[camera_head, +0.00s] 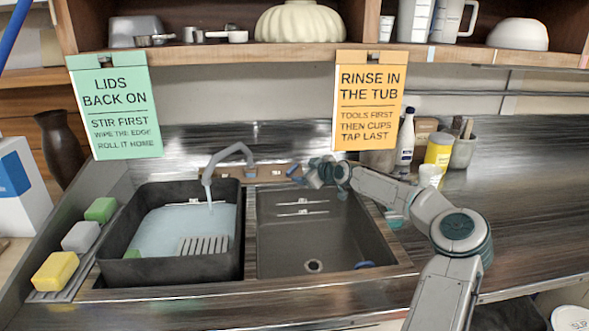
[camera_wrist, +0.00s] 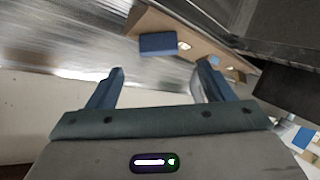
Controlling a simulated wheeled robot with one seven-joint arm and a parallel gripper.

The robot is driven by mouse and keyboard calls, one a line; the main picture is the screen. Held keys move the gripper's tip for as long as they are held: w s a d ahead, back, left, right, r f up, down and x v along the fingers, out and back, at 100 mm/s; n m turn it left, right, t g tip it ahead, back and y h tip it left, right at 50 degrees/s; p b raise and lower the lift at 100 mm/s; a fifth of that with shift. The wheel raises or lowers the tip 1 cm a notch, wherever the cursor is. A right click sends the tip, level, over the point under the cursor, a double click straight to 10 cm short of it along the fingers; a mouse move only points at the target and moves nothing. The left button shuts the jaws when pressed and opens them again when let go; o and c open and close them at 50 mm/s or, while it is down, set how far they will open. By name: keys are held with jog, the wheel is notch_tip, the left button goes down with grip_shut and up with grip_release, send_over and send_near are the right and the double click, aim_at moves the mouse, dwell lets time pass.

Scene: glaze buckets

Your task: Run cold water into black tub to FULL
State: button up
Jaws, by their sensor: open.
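The black tub (camera_head: 118,225) sits in the left basin in the head view. Pale blue water (camera_head: 175,228) covers its floor, with the surface below the rim. A grey tap (camera_head: 232,152) arches over the tub, and a thin stream (camera_head: 211,207) falls from its spout into the water. My gripper (camera_head: 303,175) is at the back of the sink, by the right end of the wooden tap ledge (camera_head: 250,172). In the wrist view my gripper (camera_wrist: 162,67) is open and empty, its fingers apart. A blue block-like tap part (camera_wrist: 158,43) on the ledge lies just beyond the fingertips.
A slotted white piece (camera_head: 204,245) and a green sponge (camera_head: 132,253) are in the tub. Several sponges (camera_head: 55,271) line the left edge. A white bottle (camera_head: 405,137) and a yellow container (camera_head: 439,150) stand behind my arm. An orange sign (camera_head: 370,100) hangs above.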

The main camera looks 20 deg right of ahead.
aim_at(294, 169)
jog(key=p+x, duration=0.1)
jog(key=x, duration=0.7)
jog(key=shift+d, duration=0.1)
jog(key=c, duration=1)
